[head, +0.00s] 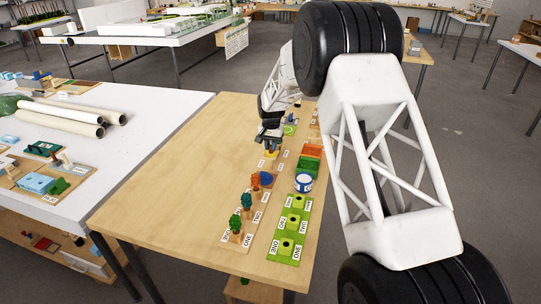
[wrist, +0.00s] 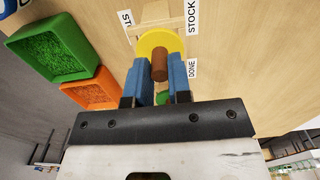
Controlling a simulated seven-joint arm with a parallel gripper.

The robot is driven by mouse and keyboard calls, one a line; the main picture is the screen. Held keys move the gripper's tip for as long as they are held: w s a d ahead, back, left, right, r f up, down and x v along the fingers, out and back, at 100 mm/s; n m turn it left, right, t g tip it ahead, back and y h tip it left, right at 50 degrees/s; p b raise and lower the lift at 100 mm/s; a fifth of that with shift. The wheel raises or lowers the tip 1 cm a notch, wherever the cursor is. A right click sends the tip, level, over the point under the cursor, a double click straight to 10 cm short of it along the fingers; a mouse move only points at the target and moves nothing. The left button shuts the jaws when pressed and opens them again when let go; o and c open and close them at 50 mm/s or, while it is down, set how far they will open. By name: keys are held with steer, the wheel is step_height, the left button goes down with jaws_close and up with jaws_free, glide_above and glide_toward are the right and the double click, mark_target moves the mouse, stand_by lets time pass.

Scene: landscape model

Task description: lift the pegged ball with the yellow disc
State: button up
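The yellow disc (wrist: 158,43) shows in the wrist view just beyond my fingertips, with a brown peg (wrist: 160,65) standing out from it toward the camera. My gripper (wrist: 160,68) has its two blue fingers close together, one on each side of the peg, with no clear gap. In the head view, my gripper (head: 270,142) is over the far part of the wooden table, with a bit of the yellow disc (head: 270,154) just below it. The ball cannot be made out. Whether the disc is clear of its support cannot be told.
A wooden stand (wrist: 170,17) is beside the disc, near STOCK and DONE labels. Green (wrist: 55,47) and orange (wrist: 93,92) trays lie to the left in the wrist view. In the head view, a blue-white tub (head: 304,183), a green holed board (head: 289,232) and small pegged trees (head: 236,225) are nearer.

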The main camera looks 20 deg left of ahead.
steer(key=shift+c, duration=0.9)
steer(key=shift+r, duration=0.2)
steer(key=shift+r, duration=2.55)
